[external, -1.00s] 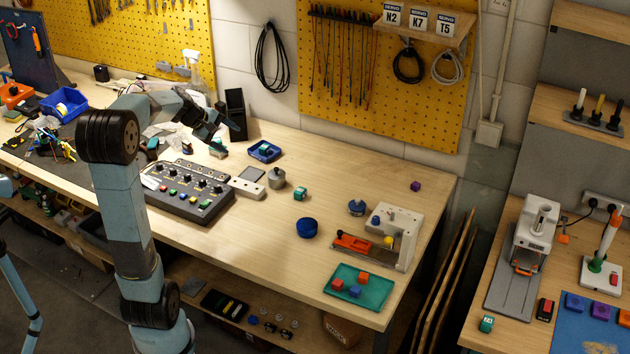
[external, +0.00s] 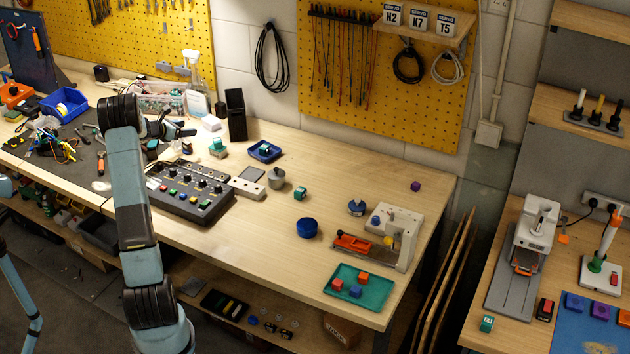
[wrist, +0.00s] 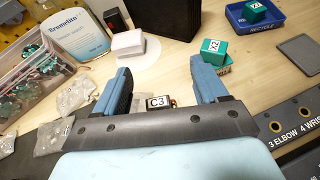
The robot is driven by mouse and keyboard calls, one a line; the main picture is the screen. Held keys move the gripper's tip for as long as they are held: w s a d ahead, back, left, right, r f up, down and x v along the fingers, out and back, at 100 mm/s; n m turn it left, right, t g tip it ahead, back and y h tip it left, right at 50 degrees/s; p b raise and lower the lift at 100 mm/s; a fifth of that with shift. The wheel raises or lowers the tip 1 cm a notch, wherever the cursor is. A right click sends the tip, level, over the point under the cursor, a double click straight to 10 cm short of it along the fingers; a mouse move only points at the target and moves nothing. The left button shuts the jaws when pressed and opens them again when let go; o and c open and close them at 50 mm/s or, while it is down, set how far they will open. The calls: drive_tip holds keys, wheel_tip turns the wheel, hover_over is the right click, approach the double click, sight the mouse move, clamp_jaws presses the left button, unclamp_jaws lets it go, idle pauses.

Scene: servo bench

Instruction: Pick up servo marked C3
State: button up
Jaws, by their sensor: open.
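The servo marked C3 (wrist: 158,102) shows in the wrist view as a small dark block with a white label reading C3. It lies on the bench, low between my two blue fingers, partly hidden by the gripper's dark front plate. My gripper (wrist: 162,68) is open, with one finger to each side of the servo and a gap on both sides. In the external view my gripper (external: 187,131) is over the back of the bench, left of the black upright holder. A small dark thing (external: 187,147) below it is too small to read.
A green cube marked X2 (wrist: 213,47) stands right of my right finger. A blue recycle tray (wrist: 272,22) holds another green cube. A clear box of bagged parts (wrist: 42,70) and a white bottle (wrist: 76,38) stand left. The control panel (external: 190,190) is in front.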

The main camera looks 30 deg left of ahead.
sight(179, 144)
drive_tip(key=shift+a+f+n, duration=0.5)
drive_tip(key=shift+a+f, duration=0.2)
drive_tip(key=shift+a, duration=0.3)
drive_tip(key=shift+f, duration=2)
drive_tip(key=f, duration=0.3)
drive_tip(key=shift+w+d+f, duration=0.1)
drive_tip(key=shift+w, duration=0.15)
drive_tip(key=x, duration=0.2)
drive_tip(key=shift+w, duration=0.3)
drive_tip(key=c, duration=0.8)
